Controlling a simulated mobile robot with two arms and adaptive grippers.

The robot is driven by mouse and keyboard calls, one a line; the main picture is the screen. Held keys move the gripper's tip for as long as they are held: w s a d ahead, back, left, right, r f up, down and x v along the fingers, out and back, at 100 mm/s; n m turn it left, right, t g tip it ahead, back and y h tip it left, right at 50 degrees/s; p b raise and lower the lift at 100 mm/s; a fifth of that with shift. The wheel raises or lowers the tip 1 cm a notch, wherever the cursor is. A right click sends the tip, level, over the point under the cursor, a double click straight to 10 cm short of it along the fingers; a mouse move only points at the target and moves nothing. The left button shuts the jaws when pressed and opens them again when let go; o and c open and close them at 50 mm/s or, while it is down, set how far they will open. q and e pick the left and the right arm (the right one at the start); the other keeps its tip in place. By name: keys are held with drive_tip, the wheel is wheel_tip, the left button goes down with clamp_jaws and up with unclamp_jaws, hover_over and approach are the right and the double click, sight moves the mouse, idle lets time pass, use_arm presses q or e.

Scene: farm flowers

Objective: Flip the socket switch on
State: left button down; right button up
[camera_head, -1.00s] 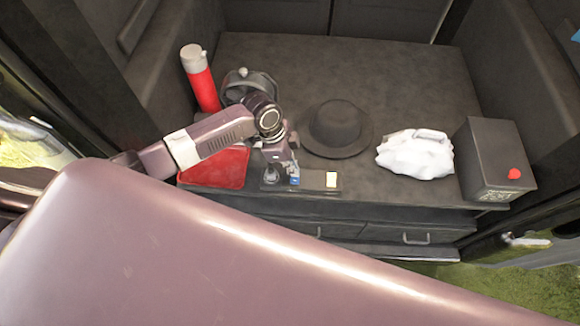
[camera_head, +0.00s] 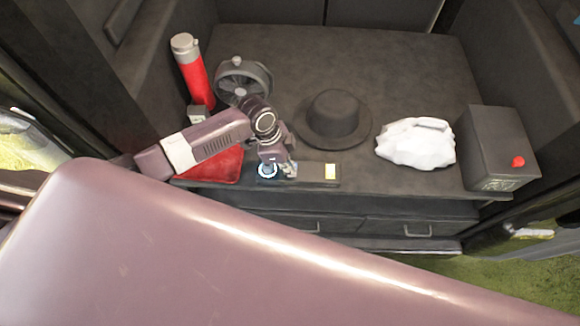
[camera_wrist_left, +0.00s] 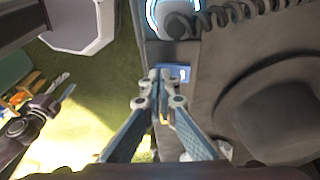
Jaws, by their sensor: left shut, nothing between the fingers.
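The ring also shows at the top of the left wrist view (camera_wrist_left: 172,14). There, a small blue switch (camera_wrist_left: 182,73) with a white mark is beside the fingertips. My left gripper (camera_head: 288,171) is shut and empty, its tips (camera_wrist_left: 164,80) at or very near the blue switch; contact is unclear. My right gripper is not in view.
A black hat (camera_head: 334,117) lies behind the panel. A white bag (camera_head: 415,144) and a dark box with a red knob (camera_head: 490,150) stand right. A red flask (camera_head: 192,75), a fan (camera_head: 240,80) and a red item (camera_head: 220,168) are left. The back middle is clear.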

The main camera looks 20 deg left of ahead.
use_arm(q)
drive_tip(key=shift+w+a+r, duration=0.2)
drive_tip(key=shift+w, duration=0.55)
drive_tip(key=shift+r+p, duration=0.5)
drive_tip(key=r+p, duration=0.2)
drive_tip(key=p, duration=0.1)
drive_tip(key=r+p, duration=0.1)
drive_tip(key=r, duration=0.1)
drive_tip(key=shift+s+d, duration=0.1)
drive_tip(key=shift+s, duration=0.2)
wheel_tip(320, 180, up, 8)
drive_tip(key=s+a+p, duration=0.2)
drive_tip(key=p, duration=0.4)
drive_tip(key=shift+s+a+r, duration=0.15)
drive_tip(key=shift+s+r, duration=0.05)
drive_tip(key=shift+s, duration=0.05)
